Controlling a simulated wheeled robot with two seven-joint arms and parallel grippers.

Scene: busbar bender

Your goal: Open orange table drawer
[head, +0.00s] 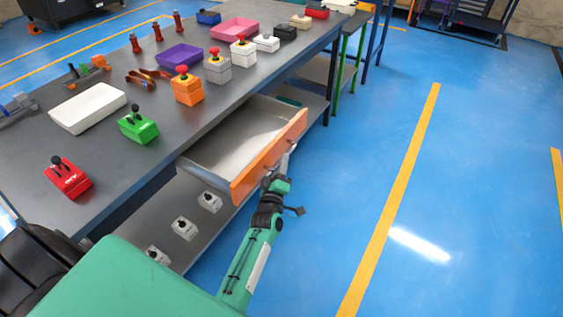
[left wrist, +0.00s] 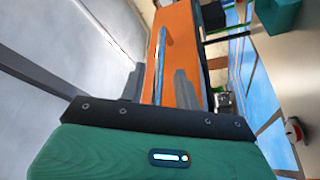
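The drawer (head: 232,146) with an orange front (head: 262,165) stands pulled well out from under the grey table, and its grey inside looks empty. In the left wrist view the orange front (left wrist: 178,45) fills the upper middle, with a thin bar handle (left wrist: 161,55) on it. My left gripper (head: 286,162) is at the outer face of the front, by the handle. In the left wrist view its two fingers (left wrist: 159,86) stand apart, one on each side of the handle, with gaps showing. My right gripper is not in view.
The grey tabletop (head: 95,150) carries a red box (head: 68,177), a green box (head: 138,125), an orange button box (head: 187,88), a white tray (head: 88,107) and a purple tray (head: 180,55). A lower shelf (head: 190,232) holds small switch boxes. The blue floor at right is clear.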

